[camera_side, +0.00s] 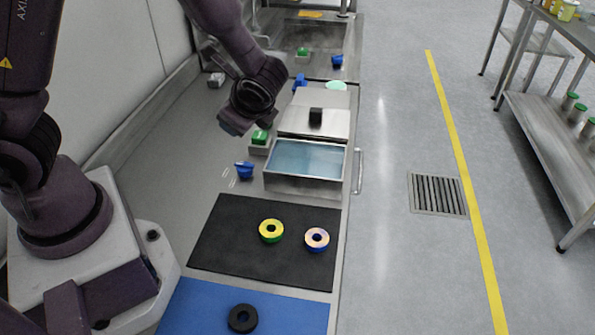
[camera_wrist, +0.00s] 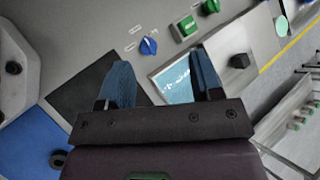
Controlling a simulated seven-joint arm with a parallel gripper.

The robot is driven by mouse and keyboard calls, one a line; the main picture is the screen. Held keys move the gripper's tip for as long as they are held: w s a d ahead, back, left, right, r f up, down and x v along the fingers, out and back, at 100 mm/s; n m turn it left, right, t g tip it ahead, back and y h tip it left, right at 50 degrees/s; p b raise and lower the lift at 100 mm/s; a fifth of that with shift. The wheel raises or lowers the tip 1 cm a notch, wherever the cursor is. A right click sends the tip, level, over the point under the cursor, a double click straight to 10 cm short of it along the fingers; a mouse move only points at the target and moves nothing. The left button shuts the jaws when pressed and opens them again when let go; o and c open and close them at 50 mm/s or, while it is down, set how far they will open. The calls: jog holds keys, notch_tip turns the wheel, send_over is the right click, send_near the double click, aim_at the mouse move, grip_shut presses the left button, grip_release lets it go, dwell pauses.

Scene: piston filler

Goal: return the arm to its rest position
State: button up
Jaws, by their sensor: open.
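My gripper (camera_side: 232,125) hangs in the air above the steel bench, on the far side of the black mat. In the wrist view my gripper (camera_wrist: 163,75) shows two blue fingers spread apart with nothing between them. It touches nothing that I can see. My arm reaches forward and is bent downward from its base at the left of the side view.
A steel tank (camera_side: 305,182) of bluish liquid stands right of my gripper, beside a black-knobbed lid (camera_side: 298,122). A blue knob (camera_side: 244,170) and a green button (camera_side: 260,136) are close by. A yellow-green ring (camera_side: 271,231) and a pink-blue ring (camera_side: 317,239) lie on the black mat (camera_side: 225,250).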

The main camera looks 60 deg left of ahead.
jog(key=s+d+r+n+t+h, duration=0.2)
jog(key=s+r+n+h, duration=0.2)
jog(key=s+r+n, duration=0.2)
jog(key=s+d+r+n+t+h, duration=0.2)
jog(key=s+r+n+h, duration=0.3)
jog(key=r, duration=0.5)
jog(key=shift+s+d+r+n+t, duration=0.35)
jog(key=shift+s+d+n, duration=0.15)
jog(key=shift+d+n, duration=0.25)
